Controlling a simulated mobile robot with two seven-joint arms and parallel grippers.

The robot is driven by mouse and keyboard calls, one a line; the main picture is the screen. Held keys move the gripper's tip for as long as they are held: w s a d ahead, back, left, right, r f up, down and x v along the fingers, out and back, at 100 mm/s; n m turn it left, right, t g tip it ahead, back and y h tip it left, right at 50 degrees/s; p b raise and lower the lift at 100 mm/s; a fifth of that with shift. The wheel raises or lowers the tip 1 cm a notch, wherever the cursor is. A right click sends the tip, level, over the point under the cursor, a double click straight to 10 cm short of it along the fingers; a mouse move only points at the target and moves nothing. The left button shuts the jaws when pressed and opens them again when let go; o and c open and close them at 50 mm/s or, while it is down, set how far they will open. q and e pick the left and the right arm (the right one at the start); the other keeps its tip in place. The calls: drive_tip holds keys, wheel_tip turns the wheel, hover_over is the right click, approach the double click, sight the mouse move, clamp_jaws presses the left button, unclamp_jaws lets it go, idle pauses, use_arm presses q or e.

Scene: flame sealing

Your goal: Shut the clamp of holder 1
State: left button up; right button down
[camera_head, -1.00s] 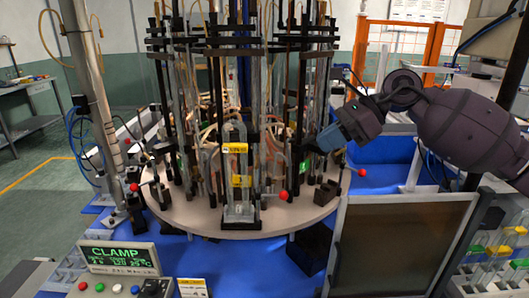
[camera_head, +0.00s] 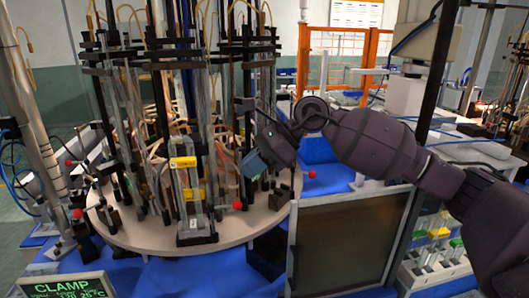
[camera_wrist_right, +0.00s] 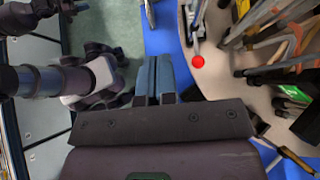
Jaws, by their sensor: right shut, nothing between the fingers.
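My right gripper (camera_head: 253,164) is shut and empty at the right side of the round table, beside the holders. Its closed fingers (camera_wrist_right: 155,76) show in the right wrist view, with a red ball knob (camera_wrist_right: 198,61) apart from them, to their right. The front holder carries yellow labels (camera_head: 183,163). I cannot read which holder is number 1, nor tell its clamp's state. My left gripper is not in view.
The round table (camera_head: 140,232) bears several tall holders with glass tubes. A dark framed panel (camera_head: 345,245) stands at the front right. The display (camera_head: 65,287) reads CLAMP.

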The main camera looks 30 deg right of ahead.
drive_tip(key=w+a+f+p, duration=0.1)
drive_tip(key=a, duration=0.5)
drive_tip(key=shift+w+f, duration=0.15)
drive_tip(key=shift+w, duration=0.25)
drive_tip(key=shift+a, duration=0.1)
